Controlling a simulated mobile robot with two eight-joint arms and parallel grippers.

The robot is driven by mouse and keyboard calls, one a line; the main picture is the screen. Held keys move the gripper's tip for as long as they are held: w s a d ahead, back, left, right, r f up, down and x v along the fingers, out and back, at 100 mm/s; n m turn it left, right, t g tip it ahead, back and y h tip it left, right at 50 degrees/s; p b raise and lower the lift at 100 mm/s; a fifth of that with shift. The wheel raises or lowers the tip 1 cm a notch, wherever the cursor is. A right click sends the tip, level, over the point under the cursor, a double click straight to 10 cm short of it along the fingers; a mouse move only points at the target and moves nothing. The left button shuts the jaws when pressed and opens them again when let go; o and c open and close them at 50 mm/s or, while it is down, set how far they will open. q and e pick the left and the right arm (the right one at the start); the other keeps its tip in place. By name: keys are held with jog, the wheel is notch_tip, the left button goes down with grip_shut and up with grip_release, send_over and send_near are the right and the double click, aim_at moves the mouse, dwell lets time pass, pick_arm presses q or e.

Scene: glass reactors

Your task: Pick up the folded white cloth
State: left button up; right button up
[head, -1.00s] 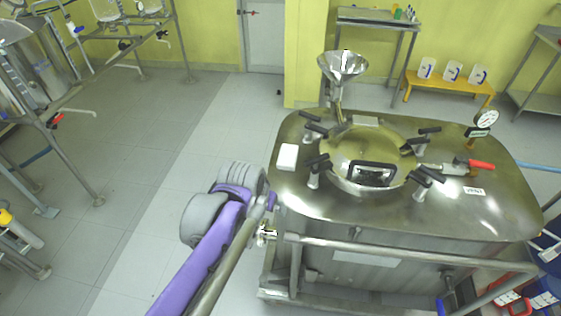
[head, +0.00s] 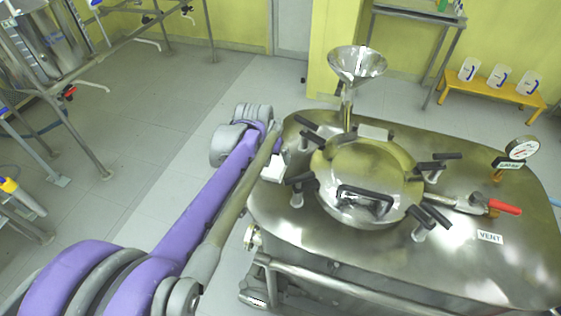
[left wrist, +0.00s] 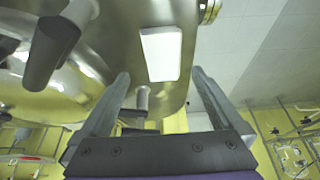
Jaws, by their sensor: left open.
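The folded white cloth (head: 273,172) lies on the left end of the steel reactor lid (head: 470,268) in the head view, partly covered by my left arm. In the left wrist view the white cloth (left wrist: 162,54) is a pale rectangle on the shiny lid, just beyond and between the fingertips. My left gripper (left wrist: 160,74) is open and empty, its two grey fingers spread on either side of the cloth, apart from it. In the head view the gripper's fingers cannot be made out behind the arm. My right gripper is not in view.
A domed hatch (head: 360,170) with black clamp handles stands close right of the cloth. A steel funnel (head: 356,66) rises behind it. A red-handled valve (head: 505,207) and a gauge (head: 522,148) are at the right. The floor left of the reactor is open.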

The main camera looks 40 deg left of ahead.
aim_at(274, 166)
pick_arm(q)
jog(key=shift+w+a+f, duration=0.1)
jog(key=shift+a+f, duration=0.1)
jog(key=shift+f, duration=0.9)
jog(key=x, duration=0.6)
jog(key=shift+w+a+r, duration=0.15)
jog(key=shift+w+a, duration=0.05)
jog(key=shift+w, duration=0.15)
jog(key=c, duration=1.3)
jog(key=shift+o, duration=0.2)
notch_tip(274, 166, up, 10)
jog(key=o, duration=0.8)
jog(key=c, duration=0.5)
jog(key=shift+s, duration=0.1)
